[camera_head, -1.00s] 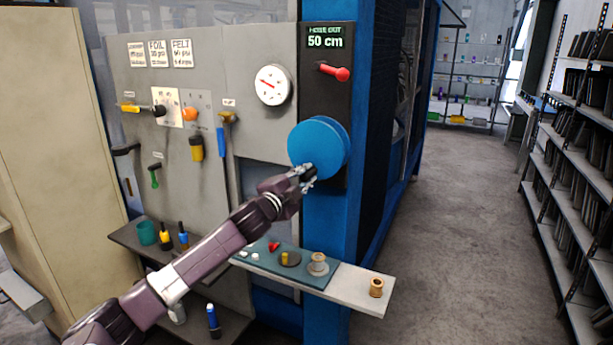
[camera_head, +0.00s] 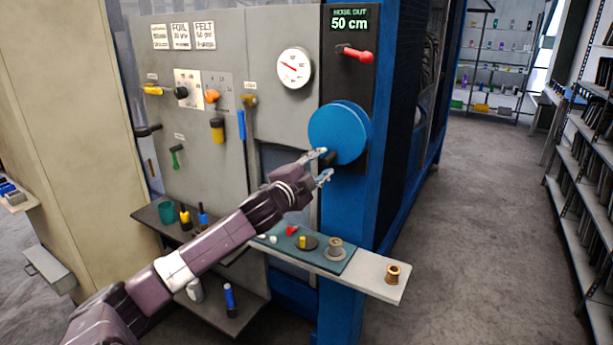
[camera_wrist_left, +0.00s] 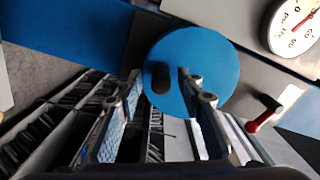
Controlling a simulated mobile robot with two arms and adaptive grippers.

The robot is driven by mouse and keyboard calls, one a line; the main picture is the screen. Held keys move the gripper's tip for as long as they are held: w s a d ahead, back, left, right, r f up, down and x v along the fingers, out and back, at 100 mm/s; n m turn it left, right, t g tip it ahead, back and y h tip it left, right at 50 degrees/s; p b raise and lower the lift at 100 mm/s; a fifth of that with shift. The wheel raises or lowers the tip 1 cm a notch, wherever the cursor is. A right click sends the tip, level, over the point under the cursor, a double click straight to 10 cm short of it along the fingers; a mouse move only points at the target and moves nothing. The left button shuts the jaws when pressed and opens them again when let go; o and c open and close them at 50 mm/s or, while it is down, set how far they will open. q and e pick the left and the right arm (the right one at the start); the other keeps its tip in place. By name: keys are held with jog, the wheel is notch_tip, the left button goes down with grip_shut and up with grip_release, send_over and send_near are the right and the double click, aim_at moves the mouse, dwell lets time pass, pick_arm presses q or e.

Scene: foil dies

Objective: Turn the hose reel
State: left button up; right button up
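The hose reel is a blue disc (camera_head: 338,132) on a dark panel of the blue post, with a small dark knob (camera_head: 331,158) near its lower edge. A display (camera_head: 350,18) above it reads "HOSE OUT 50 cm". My left gripper (camera_head: 323,165) is open at the reel's lower left edge, its fingers spread near the knob. In the left wrist view the reel (camera_wrist_left: 215,65) faces the gripper (camera_wrist_left: 161,80), and the knob (camera_wrist_left: 160,76) appears between the two fingers. No clear contact shows. My right gripper is not in view.
A red-handled lever (camera_head: 358,54) sits above the reel and a round gauge (camera_head: 294,67) to its left. Below, a shelf (camera_head: 385,268) holds spools and small parts. Tools hang on the grey panel. The aisle floor (camera_head: 480,190) at right is clear.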

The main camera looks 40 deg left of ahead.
pick_arm(q)
jog(key=v, duration=0.9)
jog(key=shift+w, duration=0.1)
dwell(0.5)
